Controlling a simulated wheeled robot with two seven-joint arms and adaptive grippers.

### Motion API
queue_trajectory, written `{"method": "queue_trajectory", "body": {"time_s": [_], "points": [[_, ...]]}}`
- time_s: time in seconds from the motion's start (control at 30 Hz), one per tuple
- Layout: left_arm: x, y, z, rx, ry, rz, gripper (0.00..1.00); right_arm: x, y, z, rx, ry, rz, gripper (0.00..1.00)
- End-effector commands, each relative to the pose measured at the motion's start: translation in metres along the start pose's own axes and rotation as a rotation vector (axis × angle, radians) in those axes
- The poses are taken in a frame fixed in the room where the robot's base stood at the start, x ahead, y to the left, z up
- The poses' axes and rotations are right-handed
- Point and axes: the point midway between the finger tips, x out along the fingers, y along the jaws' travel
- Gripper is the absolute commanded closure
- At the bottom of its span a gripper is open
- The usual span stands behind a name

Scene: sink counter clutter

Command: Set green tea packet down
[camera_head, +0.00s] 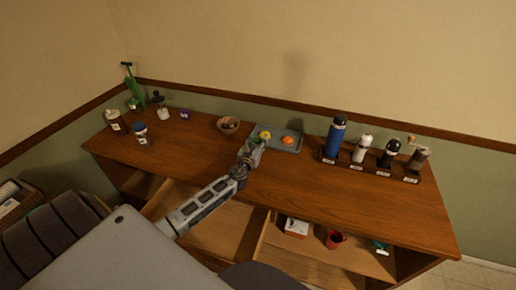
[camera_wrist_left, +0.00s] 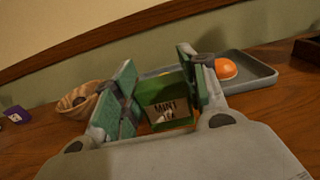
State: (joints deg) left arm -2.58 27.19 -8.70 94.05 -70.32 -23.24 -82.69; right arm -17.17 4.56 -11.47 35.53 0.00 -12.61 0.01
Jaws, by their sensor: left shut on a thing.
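My left gripper (camera_head: 250,153) reaches over the wooden counter, just in front of the left end of the grey tray. In the left wrist view, its two fingers (camera_wrist_left: 158,88) are shut on a green packet (camera_wrist_left: 163,99) with a pale label that seems to read "MINT". The packet is upright between the fingers. I cannot tell whether its bottom touches the counter. In the head view the gripper mostly hides it. My right gripper is not in view.
The grey tray (camera_head: 272,147) holds an orange item (camera_head: 288,141) and a yellow one (camera_head: 265,135). A wooden bowl (camera_head: 228,125) stands left of it. A rack at right holds a blue bottle (camera_head: 335,138) and several grinders. Open drawers (camera_head: 225,232) lie below the counter. The counter's front middle is clear.

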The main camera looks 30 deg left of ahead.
Motion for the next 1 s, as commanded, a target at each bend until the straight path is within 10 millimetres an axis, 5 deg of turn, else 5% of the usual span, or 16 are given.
{"method": "queue_trajectory", "body": {"time_s": [0.27,0.67,1.0], "points": [[0.0,0.0,-0.003,-0.001,0.0,0.0,0.77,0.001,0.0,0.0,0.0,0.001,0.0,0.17],[0.0,0.0,-0.036,0.0,0.0,0.0,0.77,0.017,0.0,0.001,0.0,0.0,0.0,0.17],[0.0,0.0,-0.037,0.0,0.0,-0.001,0.77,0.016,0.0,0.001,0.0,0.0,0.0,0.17]]}}
